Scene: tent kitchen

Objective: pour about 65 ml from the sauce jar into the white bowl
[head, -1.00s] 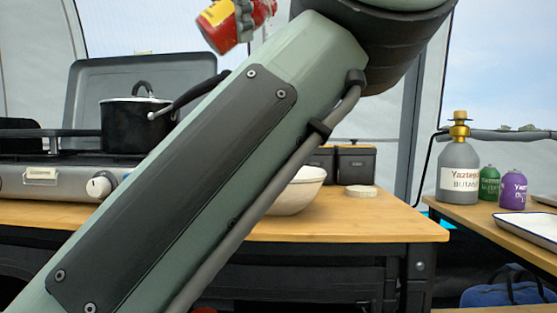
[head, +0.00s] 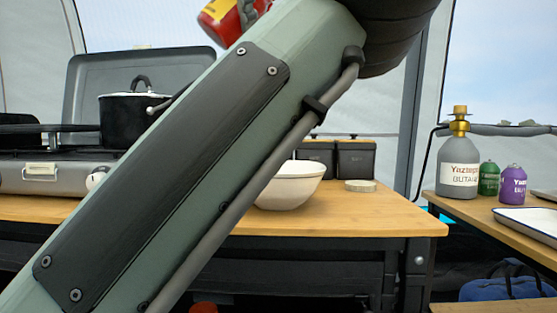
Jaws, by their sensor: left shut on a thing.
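The sauce jar (head: 219,23), red with a yellow label, shows at the top edge of the head view, tilted and partly cut off. My left gripper (head: 247,14) is shut on it; only some grey finger parts show beside my arm. The jar is held high, up and left of the bowl in the picture. The white bowl (head: 291,188) stands upright on the wooden table, its left side partly hidden by my left arm. The inside of the bowl cannot be seen. My right gripper is not in view.
A black pot (head: 122,120) sits on the stove (head: 45,179) at the left. Dark canisters (head: 355,160) and a small round lid-like disc (head: 360,186) are behind and right of the bowl. The table's (head: 395,218) right end is clear. A gas bottle (head: 458,165) stands on the side table.

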